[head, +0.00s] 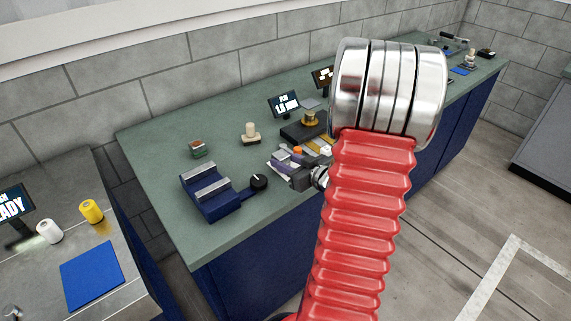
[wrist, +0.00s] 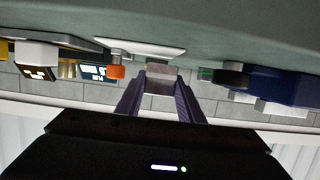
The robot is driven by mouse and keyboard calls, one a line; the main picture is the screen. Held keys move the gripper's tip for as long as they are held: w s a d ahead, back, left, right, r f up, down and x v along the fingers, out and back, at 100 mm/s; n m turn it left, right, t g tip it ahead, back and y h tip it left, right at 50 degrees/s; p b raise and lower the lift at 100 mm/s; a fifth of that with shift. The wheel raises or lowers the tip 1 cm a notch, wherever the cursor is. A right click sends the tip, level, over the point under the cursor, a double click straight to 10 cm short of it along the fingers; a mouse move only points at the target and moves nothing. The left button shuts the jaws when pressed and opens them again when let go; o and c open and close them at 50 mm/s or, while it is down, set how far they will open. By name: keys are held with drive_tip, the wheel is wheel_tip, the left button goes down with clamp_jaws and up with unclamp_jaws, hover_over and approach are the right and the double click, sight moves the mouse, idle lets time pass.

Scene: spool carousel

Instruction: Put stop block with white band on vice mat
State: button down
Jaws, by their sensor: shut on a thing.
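My gripper (head: 285,163) is low over the front part of the green bench, right of the vice. In the wrist view its two dark fingers (wrist: 161,88) are closed on a small greyish block (wrist: 161,72), which I take to be the stop block. A paler part shows on it, but I cannot clearly make out a white band. In the head view the held block is too small and crowded to tell. The blue vice (head: 213,205) with metal jaws stands left of my gripper. A blue mat (head: 92,274) lies on the left table; I cannot tell whether it is the vice mat.
A black knob (head: 258,182) juts from the vice toward my gripper. A dark tray (head: 304,131) and an orange item (head: 297,150) are close by. Free bench lies left of the vice.

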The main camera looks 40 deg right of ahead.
drive_tip(key=shift+f, duration=0.55)
drive_tip(key=c, duration=1.2)
unclamp_jaws()
drive_tip(key=shift+f, duration=0.15)
drive_tip(key=shift+s+r, duration=0.2)
drive_tip(key=v, duration=1.1)
drive_tip(key=shift+s, duration=0.3)
drive_tip(key=shift+w+r, duration=0.15)
drive_tip(key=shift+r, duration=0.05)
